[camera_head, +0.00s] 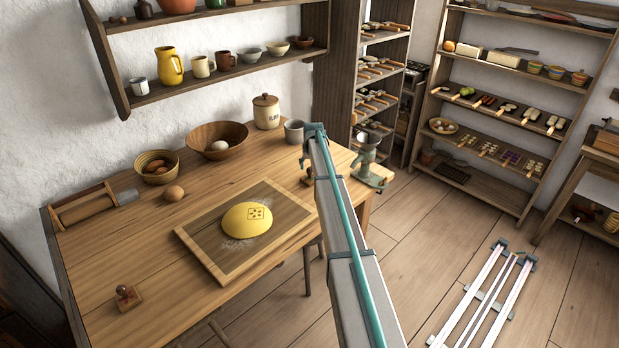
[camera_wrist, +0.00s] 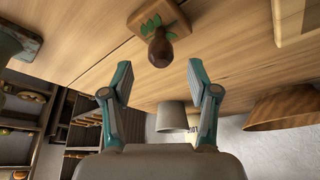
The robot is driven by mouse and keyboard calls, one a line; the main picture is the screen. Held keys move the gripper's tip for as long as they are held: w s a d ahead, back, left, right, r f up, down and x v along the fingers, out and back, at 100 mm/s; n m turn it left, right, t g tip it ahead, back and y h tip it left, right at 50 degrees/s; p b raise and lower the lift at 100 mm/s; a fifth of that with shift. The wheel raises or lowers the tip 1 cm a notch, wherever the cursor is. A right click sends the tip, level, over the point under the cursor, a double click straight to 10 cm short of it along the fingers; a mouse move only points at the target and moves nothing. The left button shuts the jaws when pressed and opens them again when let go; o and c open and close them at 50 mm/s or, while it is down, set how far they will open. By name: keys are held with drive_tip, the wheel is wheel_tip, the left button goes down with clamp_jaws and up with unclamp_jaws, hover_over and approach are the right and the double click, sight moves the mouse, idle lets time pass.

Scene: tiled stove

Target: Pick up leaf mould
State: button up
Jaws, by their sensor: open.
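The leaf mould is a small wooden block with a green leaf pattern and a dark brown rounded knob (camera_wrist: 159,47). It sits on the wooden table (camera_head: 105,255) and shows at the top centre of the wrist view. My gripper (camera_wrist: 158,76) is open and empty. Its two fingers point towards the mould, with the knob in line with the gap but just beyond the fingertips. In the head view my arm covers much of this part of the table, and I cannot make out the mould clearly there.
A grey cup (camera_wrist: 171,118) and a wooden bowl (camera_wrist: 284,109) stand near the gripper. A metal grinder (camera_head: 367,155) stands at the table's right corner. The framed board (camera_head: 202,257) with yellow dough lies left of my arm. Another stamp (camera_head: 127,297) sits at the front left.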

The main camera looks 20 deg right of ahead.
sight(310, 175)
drive_tip(key=shift+p+x, duration=0.75)
drive_tip(key=shift+x, duration=1.25)
clamp_jaws()
